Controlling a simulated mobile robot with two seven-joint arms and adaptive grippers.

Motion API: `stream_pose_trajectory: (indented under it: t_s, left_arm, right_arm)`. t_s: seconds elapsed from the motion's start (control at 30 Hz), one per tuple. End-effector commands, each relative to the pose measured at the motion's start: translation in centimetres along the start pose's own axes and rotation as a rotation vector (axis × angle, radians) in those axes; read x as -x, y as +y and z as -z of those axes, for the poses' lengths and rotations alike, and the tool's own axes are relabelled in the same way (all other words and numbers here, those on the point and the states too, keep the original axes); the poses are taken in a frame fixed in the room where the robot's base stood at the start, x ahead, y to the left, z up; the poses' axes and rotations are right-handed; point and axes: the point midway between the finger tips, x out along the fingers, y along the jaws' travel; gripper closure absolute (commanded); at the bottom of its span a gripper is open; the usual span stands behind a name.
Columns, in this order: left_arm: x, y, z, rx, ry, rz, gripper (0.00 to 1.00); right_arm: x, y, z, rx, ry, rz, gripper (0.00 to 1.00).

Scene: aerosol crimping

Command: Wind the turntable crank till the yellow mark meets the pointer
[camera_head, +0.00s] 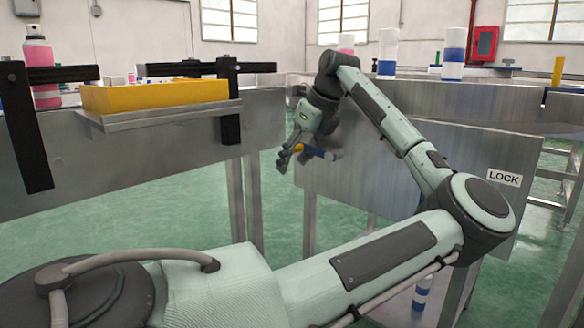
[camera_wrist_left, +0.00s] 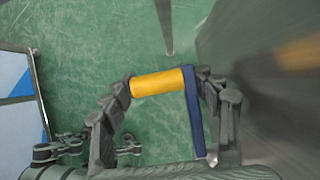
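The crank has a yellow handle (camera_head: 299,147) and a blue arm (camera_head: 318,153), in front of the grey metal panel of the bench. In the left wrist view the yellow handle (camera_wrist_left: 157,82) lies across between the fingers, with the blue arm (camera_wrist_left: 193,110) at its right end. My left gripper (camera_head: 292,157) reaches down to the crank. Its fingers lean inward, one against the handle's free end and the other beside the blue arm, and look shut on the crank handle. I cannot make out the turntable, its yellow mark or the pointer. My right gripper is not in view.
A pink can (camera_head: 39,65) stands behind. Blue-and-white cans (camera_head: 453,55) stand on the right bench, whose panel bears a LOCK label (camera_head: 504,177). Green floor shows between the benches.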

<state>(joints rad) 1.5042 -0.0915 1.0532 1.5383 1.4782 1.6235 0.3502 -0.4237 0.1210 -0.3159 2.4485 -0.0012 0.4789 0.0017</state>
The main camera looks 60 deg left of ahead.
Motion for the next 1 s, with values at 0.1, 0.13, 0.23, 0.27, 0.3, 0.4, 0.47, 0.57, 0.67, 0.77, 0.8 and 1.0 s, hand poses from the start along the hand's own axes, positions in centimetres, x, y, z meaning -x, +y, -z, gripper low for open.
stream_pose_trajectory:
  t_s: [0.1, 0.13, 0.23, 0.27, 0.3, 0.4, 0.47, 0.57, 0.67, 0.77, 0.8, 1.0]
  left_arm:
    - [2.8, -0.1, 0.0, -0.001, -0.001, 0.005, 0.41]
    - [3.5, -0.1, 0.0, -0.001, -0.002, 0.006, 0.41]
    - [5.6, -0.1, 0.0, -0.001, -0.001, 0.005, 0.41]
    - [6.2, -0.1, 0.0, -0.001, -0.001, 0.005, 0.41]
    - [6.9, 0.0, 0.0, -0.001, -0.002, 0.003, 0.41]
    - [8.4, 0.0, 0.0, -0.002, 0.000, 0.003, 0.41]
    - [9.0, 0.0, 0.1, -0.001, 0.000, 0.001, 0.41]
    - [9.6, 0.1, 0.1, 0.000, 0.000, 0.000, 0.41]
    - [9.8, 0.1, 0.1, 0.000, 0.000, 0.000, 0.41]
    - [9.8, 0.1, 0.1, 0.000, 0.000, -0.001, 0.41]
    - [9.8, 0.1, 0.1, 0.000, 0.000, -0.001, 0.41]
    - [10.1, 0.1, -0.1, 0.000, 0.000, 0.000, 0.60]
  right_arm:
    - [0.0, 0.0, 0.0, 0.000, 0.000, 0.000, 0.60]
    - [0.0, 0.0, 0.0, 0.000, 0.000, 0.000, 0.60]
    - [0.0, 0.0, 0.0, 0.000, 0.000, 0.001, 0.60]
    - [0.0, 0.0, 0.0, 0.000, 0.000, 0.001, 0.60]
    - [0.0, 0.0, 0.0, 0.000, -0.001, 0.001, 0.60]
    - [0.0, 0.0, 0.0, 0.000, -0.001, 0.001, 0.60]
    - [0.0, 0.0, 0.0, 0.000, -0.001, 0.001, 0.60]
    - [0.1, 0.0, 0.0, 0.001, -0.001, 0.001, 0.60]
    - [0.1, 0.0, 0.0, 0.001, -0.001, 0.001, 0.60]
    - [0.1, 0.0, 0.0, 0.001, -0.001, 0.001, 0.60]
    - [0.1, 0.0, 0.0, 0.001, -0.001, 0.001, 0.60]
    - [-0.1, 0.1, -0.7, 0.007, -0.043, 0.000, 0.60]
